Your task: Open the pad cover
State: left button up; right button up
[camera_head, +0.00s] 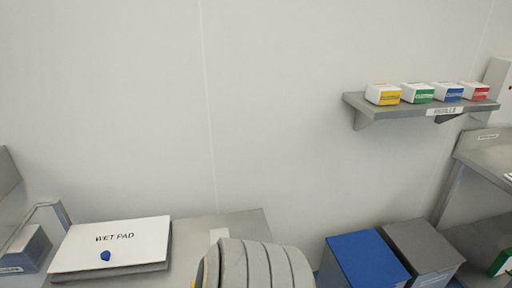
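The pad cover (132,234) is a flat white lid marked "WET PAD" at the lower left. It lies flat and looks closed on a thin grey base (150,268). A small blue knob (105,256) stands near its front edge. What is under the cover is hidden. Neither of my grippers is in view.
The pad sits on a grey table (191,250) with bare surface to its right. A grey box (33,248) stands left of the pad. Blue (367,258) and grey (424,247) bins stand lower right. A wall shelf (410,108) holds several small colored boxes.

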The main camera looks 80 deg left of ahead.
aim_at(123, 242)
jog(key=u, duration=2.4)
